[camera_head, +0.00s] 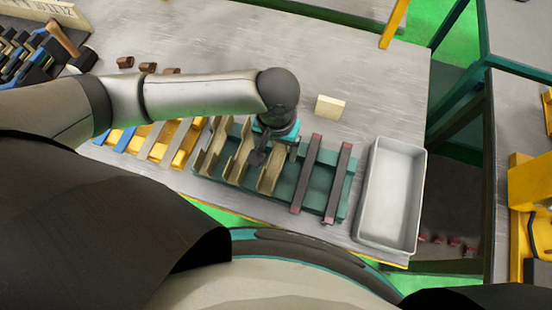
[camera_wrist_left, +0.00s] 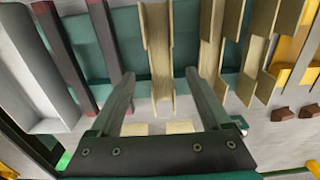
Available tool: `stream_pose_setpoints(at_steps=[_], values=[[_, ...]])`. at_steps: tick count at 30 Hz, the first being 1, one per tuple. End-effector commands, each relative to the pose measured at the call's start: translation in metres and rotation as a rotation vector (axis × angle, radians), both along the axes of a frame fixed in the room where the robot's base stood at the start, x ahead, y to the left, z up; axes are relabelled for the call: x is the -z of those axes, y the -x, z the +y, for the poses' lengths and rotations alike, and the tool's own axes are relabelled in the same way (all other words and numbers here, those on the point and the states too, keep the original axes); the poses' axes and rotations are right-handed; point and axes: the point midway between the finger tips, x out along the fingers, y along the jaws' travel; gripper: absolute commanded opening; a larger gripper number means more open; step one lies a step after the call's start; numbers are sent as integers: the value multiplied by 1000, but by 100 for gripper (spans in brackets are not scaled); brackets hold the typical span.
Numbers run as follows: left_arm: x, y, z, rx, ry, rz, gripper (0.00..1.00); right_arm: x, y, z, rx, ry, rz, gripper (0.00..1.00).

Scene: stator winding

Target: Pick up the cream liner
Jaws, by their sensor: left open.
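Three cream liners stand in a row on a green rack (camera_head: 345,190) in the head view: a left one (camera_head: 212,146), a middle one (camera_head: 238,158) and a right one (camera_head: 268,178). They are long channel-shaped strips. My left gripper (camera_head: 258,157) is over the rack, close to the right liner, and partly hides it. In the left wrist view my left gripper (camera_wrist_left: 160,76) is open, with one finger on each side of the nearest cream liner (camera_wrist_left: 160,45). I cannot tell whether the fingers touch it. My right gripper is not in view.
Two dark bars with red ends (camera_head: 306,172) lie on the rack's right part. A grey-white tray (camera_head: 392,195) is further right. A cream block (camera_head: 329,107) sits behind the rack. Yellow holders with blue and grey strips (camera_head: 158,142) are to the left.

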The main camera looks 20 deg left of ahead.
Motion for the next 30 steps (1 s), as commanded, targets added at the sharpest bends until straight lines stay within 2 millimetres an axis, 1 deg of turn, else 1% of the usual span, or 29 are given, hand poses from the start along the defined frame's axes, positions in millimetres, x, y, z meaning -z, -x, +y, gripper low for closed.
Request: stream_pose_setpoints(at_steps=[1, 5, 12, 15, 23, 30], values=[[3, 0, 0, 1, 1, 0, 81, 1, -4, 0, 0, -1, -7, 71], [12, 0, 1, 1, -2, 1, 81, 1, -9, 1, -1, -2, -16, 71], [46, -2, 2, 2, -1, 1, 81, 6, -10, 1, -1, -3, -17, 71], [55, -1, 1, 2, -1, 0, 81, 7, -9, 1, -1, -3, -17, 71], [57, -1, 1, 3, 0, -1, 81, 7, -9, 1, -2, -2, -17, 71], [56, -1, 2, 2, 0, -1, 55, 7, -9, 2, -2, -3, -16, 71]])
